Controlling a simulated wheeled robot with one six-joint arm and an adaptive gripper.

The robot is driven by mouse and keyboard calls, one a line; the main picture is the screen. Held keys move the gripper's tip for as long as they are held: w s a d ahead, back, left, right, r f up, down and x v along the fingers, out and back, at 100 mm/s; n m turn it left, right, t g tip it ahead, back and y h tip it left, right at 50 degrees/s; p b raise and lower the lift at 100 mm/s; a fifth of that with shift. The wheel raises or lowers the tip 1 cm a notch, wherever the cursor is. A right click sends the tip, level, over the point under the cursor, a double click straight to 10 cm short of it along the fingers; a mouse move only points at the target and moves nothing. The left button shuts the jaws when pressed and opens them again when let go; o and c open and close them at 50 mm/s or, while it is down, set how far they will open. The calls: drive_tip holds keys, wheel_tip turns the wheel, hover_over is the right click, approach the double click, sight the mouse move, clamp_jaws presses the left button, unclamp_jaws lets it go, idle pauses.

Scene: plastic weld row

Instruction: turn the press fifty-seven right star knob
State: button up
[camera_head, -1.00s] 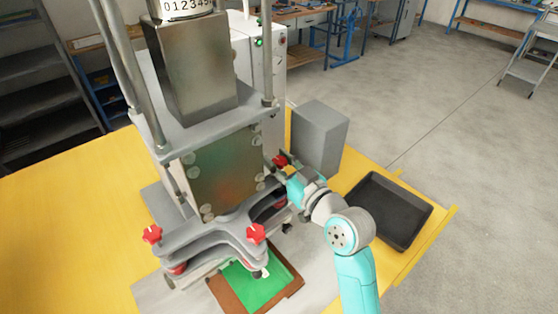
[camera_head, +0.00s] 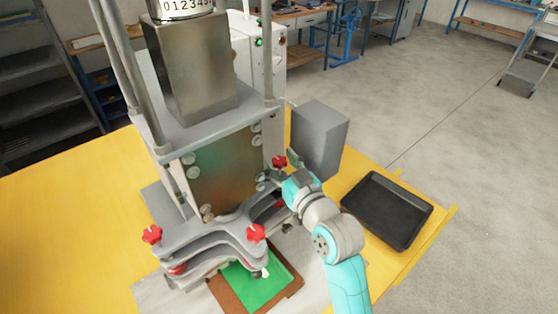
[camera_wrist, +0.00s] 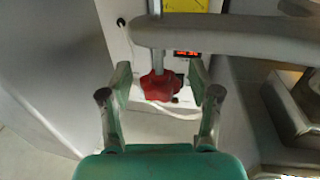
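A red star knob (camera_head: 279,162) shows at the press's right side in the head view, just beyond my gripper (camera_head: 282,178). In the wrist view the red star knob (camera_wrist: 159,88) hangs on a metal rod between the two fingers of my gripper (camera_wrist: 160,82). The fingers stand open with a gap on each side of the knob and do not appear to touch it. Other red star knobs are at the press's left corner (camera_head: 152,234) and front corner (camera_head: 256,233).
The press frame (camera_head: 210,235) stands close on the left. A grey box (camera_head: 320,138) stands behind my gripper. A black tray (camera_head: 386,210) lies on the yellow bench at right. A green sheet (camera_head: 255,285) lies below the press. A grey bar (camera_wrist: 230,38) crosses above the knob.

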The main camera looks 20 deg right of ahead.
sight(283, 167)
drive_tip(key=shift+s+d, duration=0.25)
drive_tip(key=shift+s, duration=1.65)
drive_tip(key=shift+s+d, duration=0.2)
drive_tip(key=shift+s, duration=1.65)
